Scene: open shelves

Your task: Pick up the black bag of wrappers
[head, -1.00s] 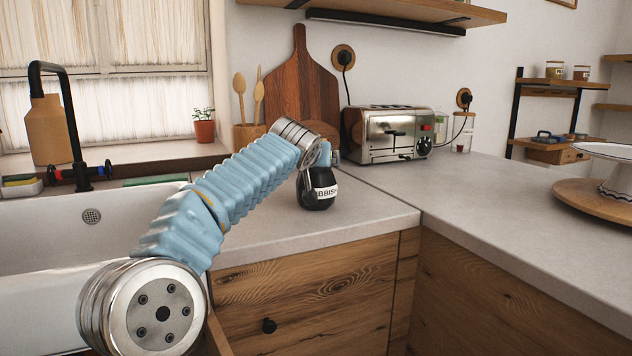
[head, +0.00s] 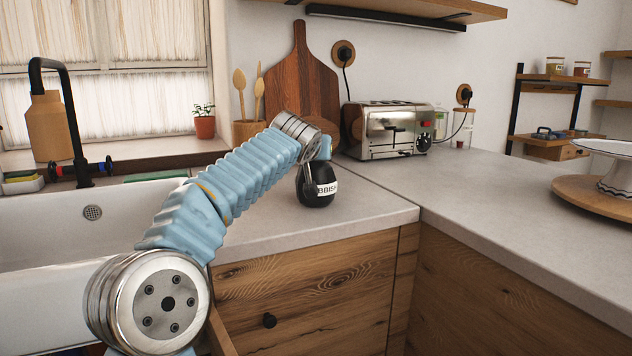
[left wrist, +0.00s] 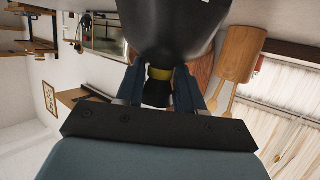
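The black bag of wrappers (head: 317,190) is round and dark, with a white label whose visible letters end in "BBISH". In the head view it is on the counter near its front corner. My left gripper (head: 315,165) reaches it from above, partly hiding its top. In the left wrist view the bag (left wrist: 170,30) appears upside down, and its neck has a yellow tie (left wrist: 160,73). The blue fingers of my left gripper (left wrist: 160,80) are close against both sides of the neck and look shut on it. My right gripper is not in view.
A steel toaster (head: 395,130) and a wooden cutting board (head: 300,75) stand behind the bag. A white sink (head: 40,230) lies to the left. A cake stand (head: 610,180) is on the far right counter. The counter (head: 470,200) between bag and stand is clear.

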